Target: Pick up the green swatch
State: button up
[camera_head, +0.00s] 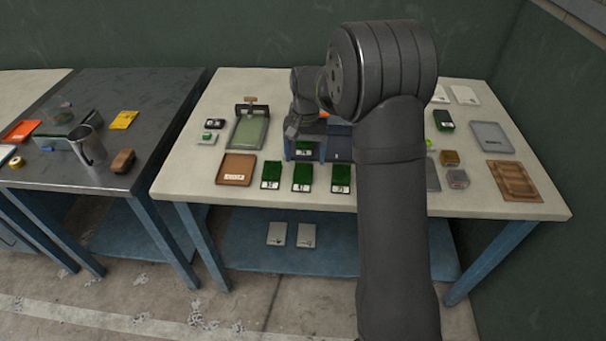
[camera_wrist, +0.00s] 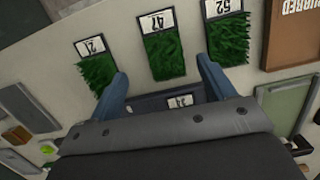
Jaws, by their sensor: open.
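Three green turf swatches with white number labels lie in a row near the table's front edge: left (camera_head: 271,174), middle (camera_head: 302,174) and right (camera_head: 340,178). In the wrist view they read 52 (camera_wrist: 229,38), 47 (camera_wrist: 162,54) and 21 (camera_wrist: 97,72). A label reading 24 (camera_wrist: 180,101) shows there in the wrist view, the rest hidden by my gripper. My gripper (camera_head: 305,151) is open and empty, its blue fingers (camera_wrist: 165,83) apart above the table behind the row.
A dark blue tray (camera_head: 338,145) lies beside my gripper. A brown tray (camera_head: 237,168), marked RUBBED in the wrist view (camera_wrist: 289,36), is left of the row. A green-bedded frame (camera_head: 249,132) stands behind it. Small blocks (camera_head: 450,158) and a wooden tray (camera_head: 514,181) are at right.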

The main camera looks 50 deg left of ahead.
aim_at(303, 174)
jog(key=shift+s+d+f, duration=0.1)
jog(key=shift+s+f, duration=0.1)
jog(key=shift+f, duration=0.7)
jog(key=shift+s+d+f, duration=0.1)
jog(key=shift+s+f, duration=0.1)
jog(key=shift+f, duration=0.7)
jog(key=shift+s+f, duration=0.2)
jog(key=shift+f, duration=0.7)
jog(key=shift+c, duration=0.2)
jog(key=c, duration=1)
